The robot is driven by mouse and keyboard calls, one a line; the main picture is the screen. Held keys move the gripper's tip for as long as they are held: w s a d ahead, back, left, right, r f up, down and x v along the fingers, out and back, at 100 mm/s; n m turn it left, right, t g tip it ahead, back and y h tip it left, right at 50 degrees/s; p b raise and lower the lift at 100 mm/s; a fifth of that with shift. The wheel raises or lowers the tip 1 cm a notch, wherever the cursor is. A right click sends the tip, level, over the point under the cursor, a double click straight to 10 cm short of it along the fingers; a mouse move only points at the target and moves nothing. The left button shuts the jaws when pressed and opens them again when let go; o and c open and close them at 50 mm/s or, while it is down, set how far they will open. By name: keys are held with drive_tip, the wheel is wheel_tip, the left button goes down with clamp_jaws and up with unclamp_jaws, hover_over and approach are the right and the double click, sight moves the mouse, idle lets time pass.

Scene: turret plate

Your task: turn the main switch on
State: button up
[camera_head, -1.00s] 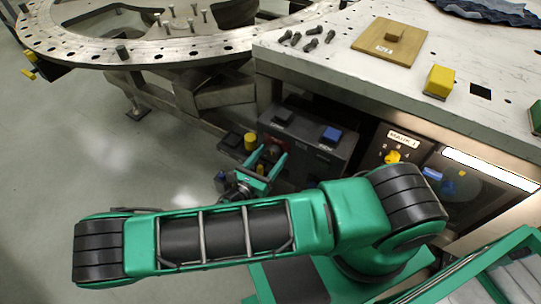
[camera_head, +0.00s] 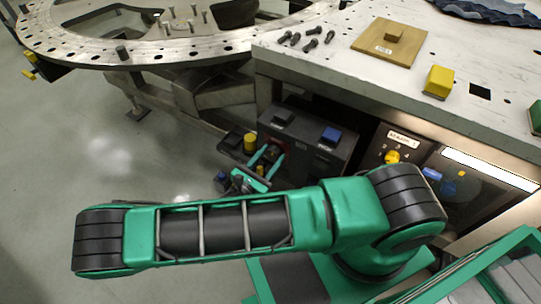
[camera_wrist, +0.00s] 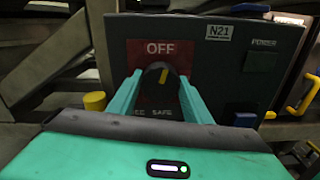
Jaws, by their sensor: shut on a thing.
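The plate is on the front of a dark grey control box (camera_wrist: 225,70), also in the head view (camera_head: 310,152) under the table. My gripper (camera_wrist: 158,82) has a green finger on each side of the knob and is shut on it. In the head view my gripper (camera_head: 268,160) reaches the box's left front, and the knob is mostly hidden.
A blue button (camera_head: 331,135) and a dark button (camera_head: 284,117) are on the box. A yellow cylinder (camera_head: 250,143) stands at its left. A yellow selector (camera_head: 393,157) is on a panel to the right. The table edge (camera_head: 350,88) overhangs above; floor is clear at left.

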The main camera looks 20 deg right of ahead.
drive_tip(key=m, duration=0.3)
drive_tip(key=shift+w+a+m, duration=0.15)
drive_tip(key=shift+a+m, duration=0.1)
drive_tip(key=shift+m, duration=0.05)
drive_tip(key=m, duration=0.3)
drive_tip(key=shift+m, duration=0.3)
drive_tip(key=m, duration=0.3)
drive_tip(key=shift+m, duration=2.1)
drive_tip(key=shift+d, duration=0.1)
drive_tip(key=o, duration=1.1)
drive_tip(key=shift+c, duration=0.2)
drive_tip(key=shift+s, duration=0.2)
drive_tip(key=v, duration=1)
drive_tip(key=shift+s+a, duration=0.25)
